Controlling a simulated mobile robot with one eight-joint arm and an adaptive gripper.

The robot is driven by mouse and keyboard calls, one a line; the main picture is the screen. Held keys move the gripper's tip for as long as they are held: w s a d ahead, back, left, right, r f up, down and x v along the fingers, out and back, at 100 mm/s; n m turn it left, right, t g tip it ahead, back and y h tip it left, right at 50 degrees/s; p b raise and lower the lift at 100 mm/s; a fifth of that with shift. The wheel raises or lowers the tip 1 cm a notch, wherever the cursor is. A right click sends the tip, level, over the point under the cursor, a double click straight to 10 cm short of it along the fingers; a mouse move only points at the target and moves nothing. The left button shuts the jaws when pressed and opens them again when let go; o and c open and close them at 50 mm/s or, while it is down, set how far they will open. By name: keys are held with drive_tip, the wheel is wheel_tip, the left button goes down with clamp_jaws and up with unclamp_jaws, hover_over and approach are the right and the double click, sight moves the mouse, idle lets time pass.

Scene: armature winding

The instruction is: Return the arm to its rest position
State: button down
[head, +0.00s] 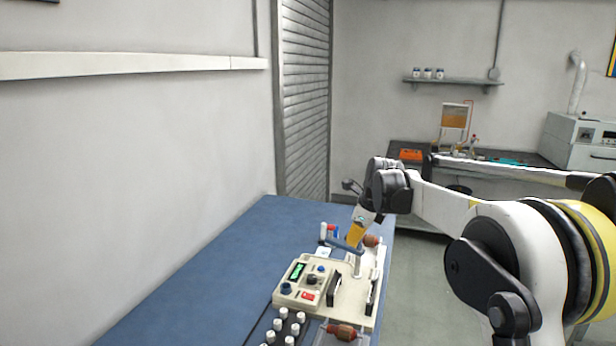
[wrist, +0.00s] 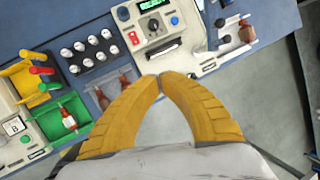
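My gripper (head: 354,241) is at the end of the raised arm, pointing down over the winding machine (head: 292,297) on the blue bench. In the wrist view its two yellow fingers (wrist: 162,77) meet at the tips, with nothing seen between them. The winding machine (wrist: 140,42), with a green display and knobs, lies just beyond the fingertips in that view. A copper-brown armature (head: 372,240) shows behind the gripper near the machine's far end. It also shows in the wrist view (wrist: 247,32). Whether the fingertips touch the machine cannot be told.
A clear tray with brown armatures (wrist: 125,75), a rack of white-capped pieces (wrist: 85,55), a yellow bin (wrist: 18,80) and a green bin (wrist: 50,127) sit beside the machine. The blue bench (head: 215,265) is bare to the left. Grey floor (head: 425,265) is open to the right.

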drive_tip(key=s+d+r+n+t+h+b, duration=0.1)
drive_tip(key=s+d+r+n, duration=0.15)
drive_tip(key=s+n, duration=0.6)
drive_tip(key=s+d+r+n+b, duration=0.1)
drive_tip(key=s+r+n, duration=0.25)
drive_tip(key=s, duration=1.05)
drive_tip(key=s+f+n, duration=0.3)
drive_tip(key=s+n, duration=0.1)
drive_tip(key=s, duration=0.2)
drive_tip(key=s+d+f+n+t+b, duration=0.1)
drive_tip(key=s+f+n, duration=0.3)
drive_tip(key=s, duration=0.3)
drive_tip(key=s+d+f+n+h, duration=0.1)
drive_tip(key=s+f+n, duration=0.2)
drive_tip(key=s, duration=0.3)
drive_tip(key=shift+s+d+f+n+t+b, duration=0.15)
drive_tip(key=shift+s+n+t+b, duration=0.25)
drive_tip(key=shift+n, duration=0.3)
